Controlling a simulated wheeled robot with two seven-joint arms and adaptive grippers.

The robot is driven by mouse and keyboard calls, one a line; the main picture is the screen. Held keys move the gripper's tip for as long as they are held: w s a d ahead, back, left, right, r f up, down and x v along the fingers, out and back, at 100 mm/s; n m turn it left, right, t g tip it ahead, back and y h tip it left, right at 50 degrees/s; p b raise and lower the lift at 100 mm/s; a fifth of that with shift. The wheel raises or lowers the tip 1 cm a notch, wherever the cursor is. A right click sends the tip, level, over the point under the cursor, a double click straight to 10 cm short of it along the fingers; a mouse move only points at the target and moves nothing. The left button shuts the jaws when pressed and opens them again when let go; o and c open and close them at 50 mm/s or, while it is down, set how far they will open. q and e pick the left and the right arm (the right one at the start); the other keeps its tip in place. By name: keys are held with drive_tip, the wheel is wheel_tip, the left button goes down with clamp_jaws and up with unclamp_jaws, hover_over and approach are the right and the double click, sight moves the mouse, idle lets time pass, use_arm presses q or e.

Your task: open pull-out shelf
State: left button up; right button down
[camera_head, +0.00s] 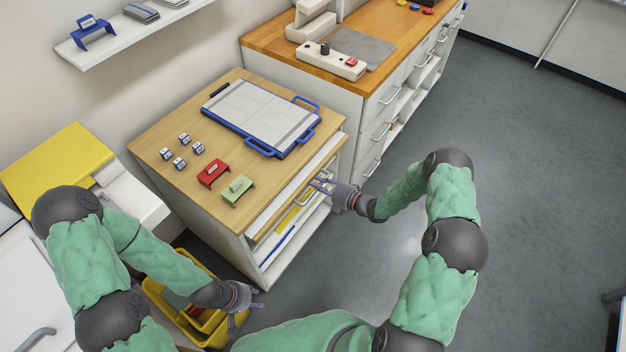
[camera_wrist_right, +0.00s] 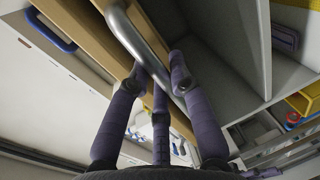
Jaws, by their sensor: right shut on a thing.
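The pull-out shelf (camera_head: 282,214) is a wood-coloured board at the front of the white cabinet, just under its wooden top. Its grey metal bar handle (camera_wrist_right: 143,42) runs between my fingers in the right wrist view. My right gripper (camera_head: 322,185) is shut on this handle; it also shows in the right wrist view (camera_wrist_right: 157,72). The handle is mostly hidden by the fingers in the head view. How far the shelf stands out is hard to tell. My left gripper (camera_head: 259,298) is empty, with its fingers apart, beside the yellow crate.
On the cabinet top (camera_head: 160,126) lie a blue-framed board (camera_head: 262,112), a red stand (camera_head: 213,173), a green stand (camera_head: 238,190) and several small blocks. A yellow crate (camera_head: 158,287) stands on the floor at lower left. A drawer workbench (camera_head: 375,100) adjoins behind. The floor to the right is clear.

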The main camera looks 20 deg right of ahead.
drive_tip(key=f+p+v, duration=0.1)
drive_tip(key=f+v, duration=0.2)
drive_tip(key=v, duration=1.4)
drive_tip(key=s+f+p+v, duration=0.1)
drive_tip(key=f+v, duration=0.3)
drive_tip(key=v, duration=1.4)
drive_tip(key=shift+s+d+f+p, duration=0.2)
drive_tip(key=shift+d+f+p, duration=0.15)
drive_tip(key=shift+p, duration=0.2)
drive_tip(key=c, duration=1.1)
unclamp_jaws()
drive_tip(key=shift+d+r, duration=0.1)
drive_tip(key=v, duration=1.2)
